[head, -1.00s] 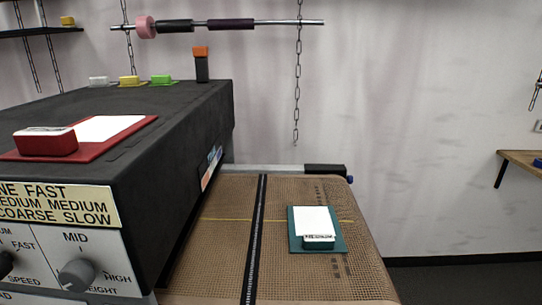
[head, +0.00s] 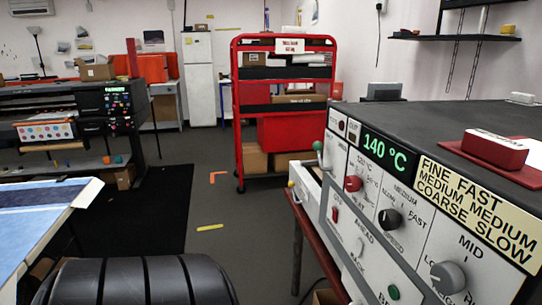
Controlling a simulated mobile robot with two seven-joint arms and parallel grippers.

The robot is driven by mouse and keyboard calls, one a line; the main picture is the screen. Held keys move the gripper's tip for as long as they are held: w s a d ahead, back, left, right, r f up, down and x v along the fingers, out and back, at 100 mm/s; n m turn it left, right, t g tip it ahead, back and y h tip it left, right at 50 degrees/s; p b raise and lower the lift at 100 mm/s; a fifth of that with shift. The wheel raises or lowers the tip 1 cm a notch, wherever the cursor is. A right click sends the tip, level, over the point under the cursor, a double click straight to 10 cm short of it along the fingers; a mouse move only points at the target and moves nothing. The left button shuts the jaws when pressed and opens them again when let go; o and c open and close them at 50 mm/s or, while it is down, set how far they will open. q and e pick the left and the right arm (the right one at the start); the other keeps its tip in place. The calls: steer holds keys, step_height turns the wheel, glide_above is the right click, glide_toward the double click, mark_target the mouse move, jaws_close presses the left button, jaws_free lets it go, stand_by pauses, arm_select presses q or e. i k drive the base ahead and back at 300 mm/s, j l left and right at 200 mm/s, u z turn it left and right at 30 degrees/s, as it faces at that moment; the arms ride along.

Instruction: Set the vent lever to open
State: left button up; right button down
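The control panel (head: 375,215) of a dark machine stands at the right in the head view, seen at a slant. It carries a green-tipped lever (head: 319,147), a red knob (head: 353,183), a black knob (head: 390,218) and a grey knob (head: 447,277). A green display (head: 388,151) reads 140 °C. No label reading "vent" is legible, so I cannot tell which control is the vent lever or how it is set. Neither of my grippers is in view.
A red cart (head: 240,110) with boxes stands beyond the machine. A wide printer (head: 70,115) is at the left, with a blue-topped table (head: 40,215) nearer. Grey floor (head: 212,190) lies open between them. A red block (head: 495,149) sits on the machine's top.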

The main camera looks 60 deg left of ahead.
mark_target(317, 146)
steer(key=u, duration=1.8)
